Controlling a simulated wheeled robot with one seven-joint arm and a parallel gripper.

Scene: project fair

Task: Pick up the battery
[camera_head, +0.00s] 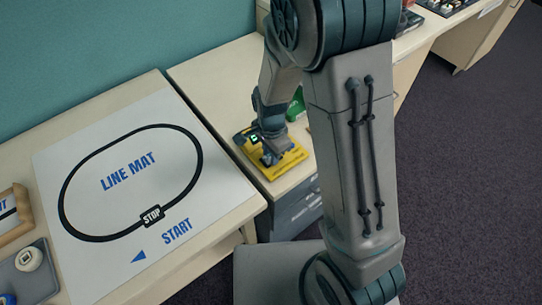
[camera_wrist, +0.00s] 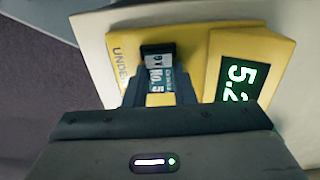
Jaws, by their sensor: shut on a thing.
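I cannot tell whether the battery touches the device. In the head view my gripper (camera_head: 270,152) is over the same yellow device (camera_head: 288,164), and the battery is hidden.
A white line mat (camera_head: 110,215) covers the table on the left. A green object (camera_head: 297,104) stands behind my gripper. A wooden tray (camera_head: 14,222) and a grey tray (camera_head: 42,283) are at the far left. Dark carpet (camera_head: 470,180) lies open on the right.

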